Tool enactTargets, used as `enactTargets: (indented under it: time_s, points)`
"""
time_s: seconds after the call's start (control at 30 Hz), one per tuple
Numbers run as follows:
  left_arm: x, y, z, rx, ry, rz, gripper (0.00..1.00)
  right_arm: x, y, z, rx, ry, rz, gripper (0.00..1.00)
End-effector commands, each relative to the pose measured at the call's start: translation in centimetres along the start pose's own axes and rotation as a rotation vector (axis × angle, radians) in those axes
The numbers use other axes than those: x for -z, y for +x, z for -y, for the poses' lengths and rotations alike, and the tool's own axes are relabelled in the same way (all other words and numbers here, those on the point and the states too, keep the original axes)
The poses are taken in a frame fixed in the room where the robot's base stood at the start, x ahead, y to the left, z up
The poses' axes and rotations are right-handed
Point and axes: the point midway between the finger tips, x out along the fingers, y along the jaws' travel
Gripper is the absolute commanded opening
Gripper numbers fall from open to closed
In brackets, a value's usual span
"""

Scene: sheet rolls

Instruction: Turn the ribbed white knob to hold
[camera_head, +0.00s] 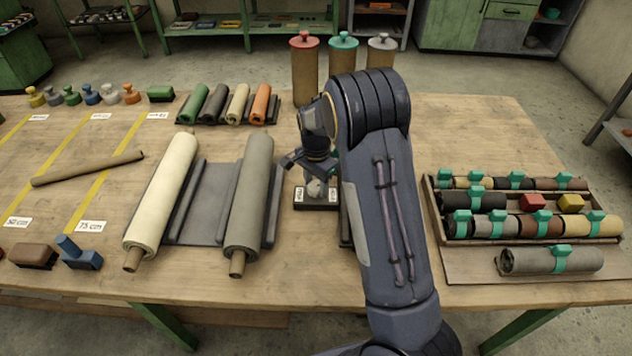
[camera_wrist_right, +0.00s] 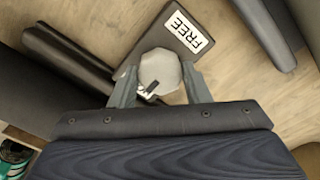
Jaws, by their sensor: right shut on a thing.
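The white knob (camera_head: 316,188) sits on a small dark box (camera_head: 316,205) in the middle of the table, partly hidden by my right gripper (camera_head: 314,176). In the right wrist view the pale knob (camera_wrist_right: 160,68) is between the two fingers of my right gripper (camera_wrist_right: 160,82), which is shut on it. A dark pointer shows at the knob's edge nearest the gripper palm. A white label reading FREE (camera_wrist_right: 188,33) is on the box beside the knob. No label reading hold shows. My left gripper is out of view.
A cream roll (camera_head: 165,190) and a grey roll (camera_head: 250,190) lie on a dark rack left of the knob. A tray (camera_head: 433,215) of rolls with teal clips is at the right. Three tall canisters (camera_head: 305,72) stand behind my right arm. Clear tabletop lies at the back right.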

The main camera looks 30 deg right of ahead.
Motion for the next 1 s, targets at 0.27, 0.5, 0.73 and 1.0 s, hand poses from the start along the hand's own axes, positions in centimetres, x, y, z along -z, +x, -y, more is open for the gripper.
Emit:
enactTargets:
  time_s: [0.27,0.5,0.73,1.0]
  points:
    - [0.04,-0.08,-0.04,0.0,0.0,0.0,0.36,0.06,-0.1,0.1,0.004,0.03,-0.002,0.2]
    - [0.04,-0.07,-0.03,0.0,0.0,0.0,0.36,0.06,-0.09,0.09,0.004,0.031,-0.001,0.2]
    - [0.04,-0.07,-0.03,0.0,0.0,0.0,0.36,0.04,-0.07,0.06,0.003,0.03,-0.001,0.65]
    - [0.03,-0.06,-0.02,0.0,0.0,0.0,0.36,0.02,-0.12,0.03,0.001,0.028,-0.001,0.65]
